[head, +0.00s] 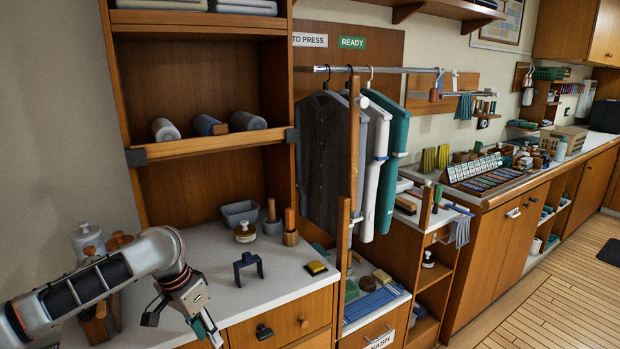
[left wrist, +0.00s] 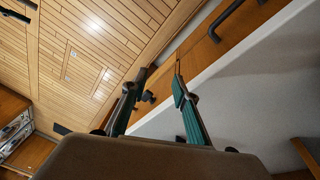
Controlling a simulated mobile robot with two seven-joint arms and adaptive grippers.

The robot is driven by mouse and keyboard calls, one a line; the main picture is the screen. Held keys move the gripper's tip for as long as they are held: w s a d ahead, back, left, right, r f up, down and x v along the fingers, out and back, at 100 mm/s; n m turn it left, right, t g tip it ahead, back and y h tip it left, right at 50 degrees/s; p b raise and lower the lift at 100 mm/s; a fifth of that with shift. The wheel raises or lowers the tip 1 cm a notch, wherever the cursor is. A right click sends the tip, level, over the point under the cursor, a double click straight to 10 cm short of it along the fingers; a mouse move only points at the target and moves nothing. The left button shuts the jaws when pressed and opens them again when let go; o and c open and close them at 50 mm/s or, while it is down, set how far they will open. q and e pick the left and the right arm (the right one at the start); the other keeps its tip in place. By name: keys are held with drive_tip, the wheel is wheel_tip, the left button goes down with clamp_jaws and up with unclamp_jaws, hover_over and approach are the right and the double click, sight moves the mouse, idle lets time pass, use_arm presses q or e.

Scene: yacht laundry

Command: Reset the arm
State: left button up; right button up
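My left arm comes in from the left in the head view, and its gripper (head: 183,328) hangs over the front edge of the white counter (head: 215,262) at the lower left. The left wrist view shows this gripper (left wrist: 160,82) with its two teal-padded fingers apart. Nothing shows between them. Below the fingers, the wrist view shows the counter edge, the wooden front and the plank floor. My right arm and gripper are in neither view.
A dark blue forked holder (head: 249,268), a yellow-topped block (head: 317,267), a jar (head: 245,232) and a grey tub (head: 240,212) stand on the counter. A wooden cabinet with rolled towels (head: 248,121) rises behind. Garments (head: 330,160) hang on a rail.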

use_arm(q)
drive_tip(key=s+d+f+t+h, duration=0.2)
drive_tip(key=s+d+f, duration=0.2)
drive_tip(key=d+f, duration=0.4)
drive_tip(key=s+d+f+t+h, duration=0.2)
drive_tip(key=s+d+f+t, duration=0.15)
drive_tip(key=d+f, duration=0.45)
drive_tip(key=s+a+f+n+t+y, duration=0.1)
drive_tip(key=s+a+f+t+y, duration=0.1)
drive_tip(key=s+a+f, duration=0.2)
drive_tip(key=s+a+f+n+t+y, duration=0.1)
drive_tip(key=s+a+f, duration=0.4)
drive_tip(key=s+a, duration=0.6)
drive_tip(key=s+t+y, duration=0.1)
drive_tip(key=s, duration=0.2)
drive_tip(key=shift+s, duration=0.2)
